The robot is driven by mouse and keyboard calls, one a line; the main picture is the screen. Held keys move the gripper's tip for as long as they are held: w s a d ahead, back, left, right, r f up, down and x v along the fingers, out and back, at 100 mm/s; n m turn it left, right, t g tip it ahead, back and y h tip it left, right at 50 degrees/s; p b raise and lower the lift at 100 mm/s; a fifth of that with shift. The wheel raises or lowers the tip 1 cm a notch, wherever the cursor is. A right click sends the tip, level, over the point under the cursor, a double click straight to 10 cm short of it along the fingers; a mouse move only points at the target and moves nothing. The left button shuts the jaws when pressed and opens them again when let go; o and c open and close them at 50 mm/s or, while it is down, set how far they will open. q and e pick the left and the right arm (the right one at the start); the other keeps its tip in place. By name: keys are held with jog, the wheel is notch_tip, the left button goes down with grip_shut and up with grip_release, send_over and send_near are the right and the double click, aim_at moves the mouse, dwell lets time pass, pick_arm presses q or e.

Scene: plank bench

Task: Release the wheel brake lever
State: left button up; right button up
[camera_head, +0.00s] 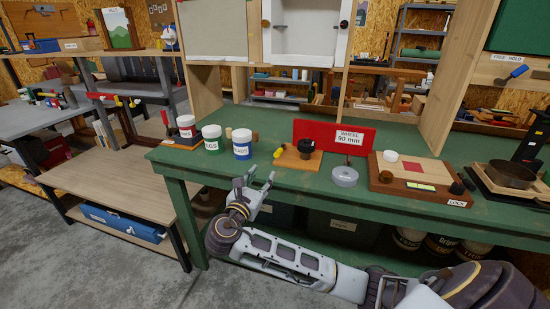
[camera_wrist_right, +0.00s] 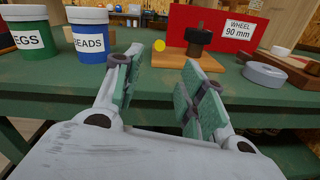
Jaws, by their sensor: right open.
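A small wooden base (camera_head: 290,161) lies on the green bench in front of a red board. A black wheel-like part (camera_head: 306,147) stands on it; it also shows in the right wrist view (camera_wrist_right: 199,38). A yellow knob (camera_head: 279,152) is at the left side of the base, and in the right wrist view it shows (camera_wrist_right: 159,45) beyond my fingers. It may be the end of the brake lever; the lever's arm is not clear. My right gripper (camera_head: 262,177) is open and empty at the bench's front edge, apart from the knob. My left gripper is not in view.
The red board (camera_head: 318,134) reads "WHEEL 90 mm". A grey disc (camera_head: 345,176) and a wooden box marked "LOCK" (camera_head: 420,196) are to the right. Bench top between jars and base is mostly clear.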

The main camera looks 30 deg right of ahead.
aim_at(278, 153)
jog(key=b+x, duration=0.1)
jog(key=x, duration=1.1)
jog(key=shift+w+d+b, duration=0.1)
jog(key=shift+w+b, duration=0.1)
jog(key=shift+b, duration=0.2)
jog(key=shift+w+d, duration=0.15)
jog(key=shift+d, duration=0.1)
jog(key=shift+w+d, duration=0.2)
jog(key=shift+d, duration=0.05)
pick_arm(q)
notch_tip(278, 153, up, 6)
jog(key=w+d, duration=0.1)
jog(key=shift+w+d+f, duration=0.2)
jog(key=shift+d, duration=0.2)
pick_arm(e)
jog(key=shift+c, duration=0.8)
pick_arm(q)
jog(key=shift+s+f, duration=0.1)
pick_arm(e)
grip_shut()
